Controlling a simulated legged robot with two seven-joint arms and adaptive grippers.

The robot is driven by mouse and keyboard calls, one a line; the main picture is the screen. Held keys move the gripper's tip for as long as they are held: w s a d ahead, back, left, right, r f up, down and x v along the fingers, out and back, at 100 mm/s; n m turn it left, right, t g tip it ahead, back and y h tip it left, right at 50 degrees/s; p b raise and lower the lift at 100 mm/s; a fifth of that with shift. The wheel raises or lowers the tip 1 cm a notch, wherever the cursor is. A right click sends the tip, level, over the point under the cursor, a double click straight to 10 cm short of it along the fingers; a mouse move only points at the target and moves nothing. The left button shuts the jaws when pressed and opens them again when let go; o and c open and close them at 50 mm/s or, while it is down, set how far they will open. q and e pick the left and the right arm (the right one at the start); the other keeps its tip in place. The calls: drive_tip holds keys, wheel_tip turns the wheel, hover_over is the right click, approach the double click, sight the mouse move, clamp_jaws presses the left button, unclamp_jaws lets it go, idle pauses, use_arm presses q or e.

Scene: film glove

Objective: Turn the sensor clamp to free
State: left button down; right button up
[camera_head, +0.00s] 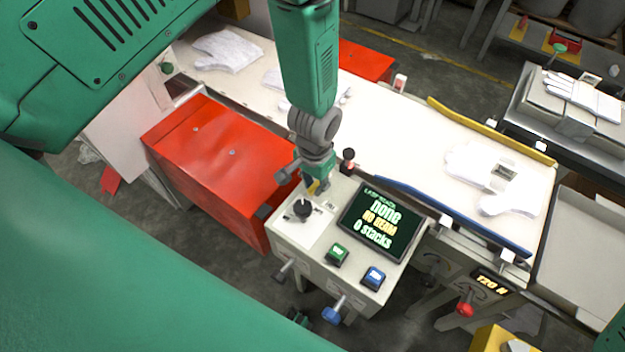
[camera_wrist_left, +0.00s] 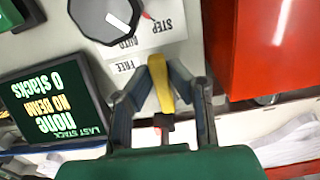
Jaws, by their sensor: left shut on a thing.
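A yellow lever (camera_wrist_left: 160,82) stands on the control box, beside a small label reading FREE (camera_wrist_left: 124,66). It looks like the sensor clamp. My left gripper (camera_wrist_left: 163,100) is shut on it, with one finger on each side. In the head view, my left gripper (camera_head: 318,184) reaches down to the back of the control box (camera_head: 300,240), and only a bit of yellow (camera_head: 313,187) shows there. The lever's base is partly hidden by the fingers. My right gripper is out of view.
A black selector knob (camera_head: 302,208) stands close by, and shows large in the wrist view (camera_wrist_left: 106,18). A screen (camera_head: 381,222) reads none, NO BEAM, 0 stacks. Green (camera_head: 337,255) and blue (camera_head: 373,278) buttons sit in front. A red cabinet (camera_head: 225,165) stands left; a white belt (camera_head: 400,140) with gloves runs behind.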

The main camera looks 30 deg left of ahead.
sight(317, 184)
use_arm(q)
drive_tip(key=shift+w+d+r+n, duration=0.15)
drive_tip(key=shift+w+n, duration=0.15)
drive_tip(key=shift+w, duration=0.1)
drive_tip(key=c, duration=1.5)
unclamp_jaws()
drive_tip(key=shift+c, duration=0.2)
drive_tip(key=shift+s, duration=0.1)
drive_tip(key=shift+s, duration=0.1)
drive_tip(key=shift+r, duration=0.4)
wheel_tip(317, 184, up, 11)
drive_tip(key=shift+f, duration=0.1)
